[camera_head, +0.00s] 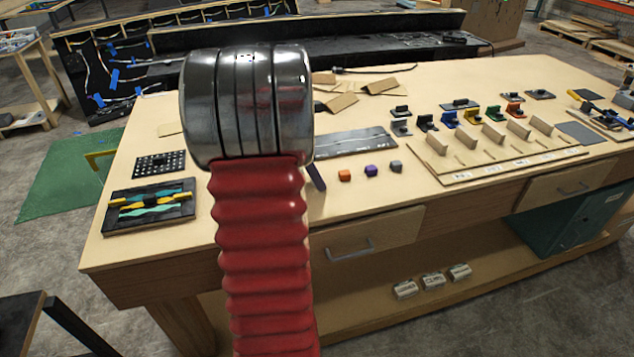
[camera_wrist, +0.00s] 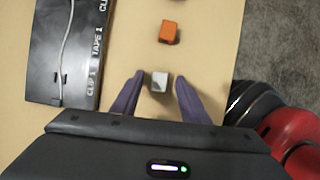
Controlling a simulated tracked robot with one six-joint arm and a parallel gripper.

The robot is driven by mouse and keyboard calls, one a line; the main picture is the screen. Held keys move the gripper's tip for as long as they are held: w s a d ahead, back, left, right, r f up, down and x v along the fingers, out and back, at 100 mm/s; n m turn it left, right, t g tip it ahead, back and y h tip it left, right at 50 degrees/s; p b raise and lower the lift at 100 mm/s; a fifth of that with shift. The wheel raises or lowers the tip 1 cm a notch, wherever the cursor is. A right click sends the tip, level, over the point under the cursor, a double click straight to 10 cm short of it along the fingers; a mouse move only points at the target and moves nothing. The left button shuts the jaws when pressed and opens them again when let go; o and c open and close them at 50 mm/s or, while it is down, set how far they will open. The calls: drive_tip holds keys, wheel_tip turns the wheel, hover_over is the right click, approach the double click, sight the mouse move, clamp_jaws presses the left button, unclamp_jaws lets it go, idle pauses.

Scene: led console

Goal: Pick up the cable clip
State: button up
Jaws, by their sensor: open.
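A small pale grey block (camera_wrist: 159,82), apparently the cable clip, lies on the wooden bench top in the wrist view. My gripper (camera_wrist: 160,76) is open, with its two purple fingers on either side of the block and visible gaps to both. I cannot tell the fingers' height above the bench. In the head view only one purple finger (camera_head: 316,178) shows beside my arm, and this pale block is hidden. Similar orange (camera_head: 344,175), purple (camera_head: 370,170) and grey (camera_head: 396,166) blocks lie in a row to the right.
A dark board (camera_wrist: 68,50) with a cable and "CLIP 1 TAPE 1" lettering lies left of the fingers. The orange block (camera_wrist: 169,32) lies beyond them. The bench edge is close on the right. A wooden rack (camera_head: 500,150) stands further right in the head view.

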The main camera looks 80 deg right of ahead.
idle(0.4)
clamp_jaws()
idle(0.4)
